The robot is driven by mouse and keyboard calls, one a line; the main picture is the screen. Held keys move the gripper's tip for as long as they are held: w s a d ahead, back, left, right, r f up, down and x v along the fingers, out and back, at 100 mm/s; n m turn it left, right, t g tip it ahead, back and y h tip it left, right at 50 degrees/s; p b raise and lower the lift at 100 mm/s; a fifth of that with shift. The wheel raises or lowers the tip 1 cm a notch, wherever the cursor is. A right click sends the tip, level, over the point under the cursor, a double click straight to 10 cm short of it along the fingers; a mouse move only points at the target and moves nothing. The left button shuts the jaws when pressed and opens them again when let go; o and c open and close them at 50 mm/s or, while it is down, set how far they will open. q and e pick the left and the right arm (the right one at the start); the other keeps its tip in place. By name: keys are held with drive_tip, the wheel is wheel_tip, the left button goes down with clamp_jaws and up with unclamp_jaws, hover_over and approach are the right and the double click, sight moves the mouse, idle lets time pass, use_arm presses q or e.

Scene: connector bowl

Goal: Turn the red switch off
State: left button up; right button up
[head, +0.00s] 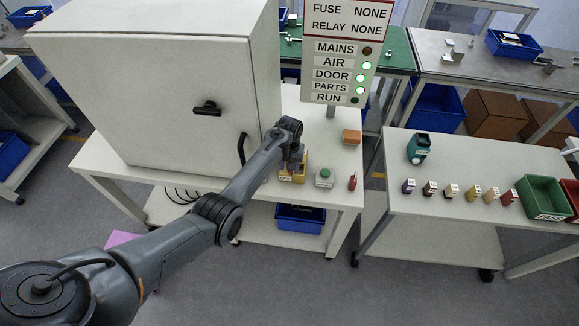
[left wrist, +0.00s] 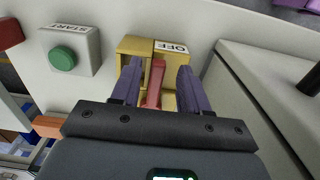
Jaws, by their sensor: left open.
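The red switch lever (left wrist: 154,84) stands on a yellow box (left wrist: 132,46) with an "OFF" label (left wrist: 171,47) on one side. My left gripper (left wrist: 155,82) is open, with its two purple fingers on either side of the lever. A gap shows beside the lever; contact cannot be told. In the head view my left gripper (head: 294,161) is over the yellow box (head: 299,172) on the white bench, hiding the lever. The right gripper is not in view.
A white box with a green START button (left wrist: 63,58) sits beside the switch; it also shows in the head view (head: 325,175). A large cabinet (head: 160,85) stands close by. An orange block (head: 351,136) and a small red item (head: 352,182) lie on the bench.

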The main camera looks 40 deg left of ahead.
use_arm(q)
wheel_tip(320, 180, up, 9)
drive_tip(key=p, duration=0.1)
idle(0.3)
idle(0.4)
